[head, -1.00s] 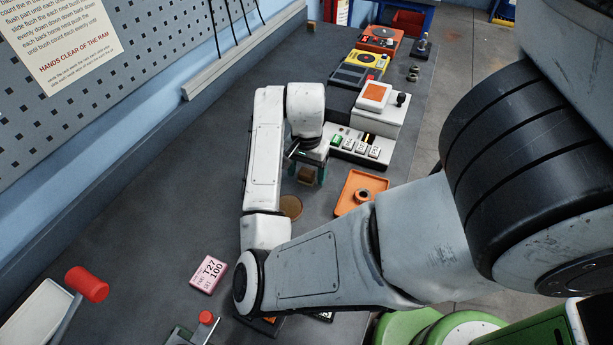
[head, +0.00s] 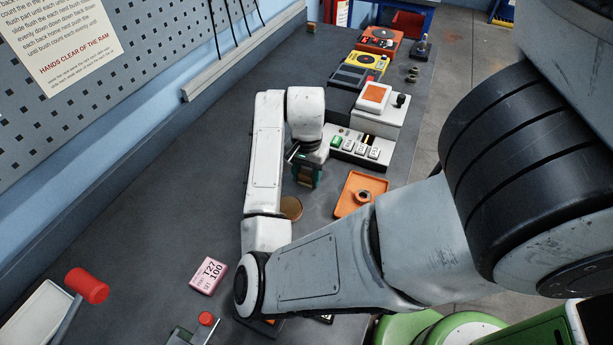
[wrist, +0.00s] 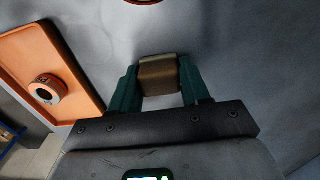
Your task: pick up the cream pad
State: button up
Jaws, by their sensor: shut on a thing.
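In the wrist view a small block with a brown face and a paler cream-grey far edge, which I take to be the cream pad (wrist: 159,78), sits between the two teal fingers of my gripper (wrist: 160,85). The fingers are shut on its two sides. In the head view my gripper (head: 306,180) points down, low over the dark bench, left of the orange tray. There the fingers hide most of the pad. I cannot tell whether the pad touches the bench.
The orange tray (head: 348,205) with a ring-shaped part (head: 364,196) stands to the right. A brown disc (head: 291,208) lies nearer. A white key panel (head: 362,149) stands just beyond my gripper. A pink labelled box (head: 208,274) lies at the front.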

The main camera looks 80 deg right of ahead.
aim_at(309, 171)
jog(key=shift+r, duration=0.5)
jog(key=r, duration=0.3)
jog(key=shift+s+d+r, duration=0.1)
jog(key=shift+s+r, duration=0.05)
jog(key=shift+s, duration=0.05)
jog(key=s+d+r+p, duration=0.2)
jog(key=s+r, duration=0.6)
jog(key=s, duration=0.5)
jog(key=shift+d+r+p, duration=0.35)
jog(key=shift+d+p, duration=0.05)
jog(key=shift+d, duration=0.1)
jog(key=shift+s, duration=0.1)
jog(key=o, duration=0.5)
jog(key=c, duration=0.4)
